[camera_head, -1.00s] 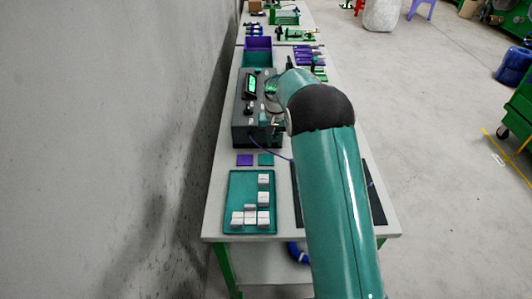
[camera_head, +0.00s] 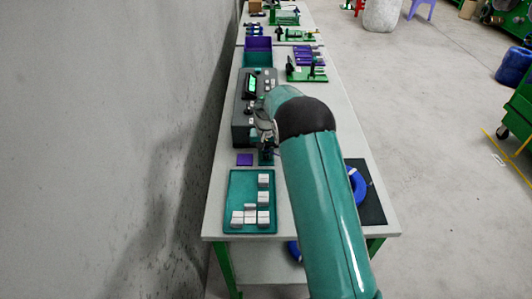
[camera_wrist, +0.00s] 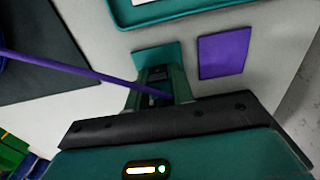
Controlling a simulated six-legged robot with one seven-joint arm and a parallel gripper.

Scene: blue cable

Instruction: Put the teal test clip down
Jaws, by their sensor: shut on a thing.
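My gripper (camera_wrist: 160,92) is shut on the teal test clip, which is mostly hidden between the fingers. A purple lead (camera_wrist: 85,72) runs from the left of the wrist view to the fingers. The gripper is over the near edge of a teal square (camera_wrist: 157,54) on the table. I cannot tell whether the clip touches it. A purple square (camera_wrist: 222,54) lies beside it, clear of the gripper, and also shows in the head view (camera_head: 244,160). In the head view my gripper (camera_head: 266,152) is in front of the grey instrument (camera_head: 243,125).
A teal tray (camera_head: 238,190) with several white blocks lies nearer on the white table (camera_head: 220,160). A dark mat (camera_head: 374,208) with a blue cable coil (camera_head: 357,187) is at right, partly behind my arm. Green fixtures (camera_head: 306,74) and bins (camera_head: 257,58) stand farther back.

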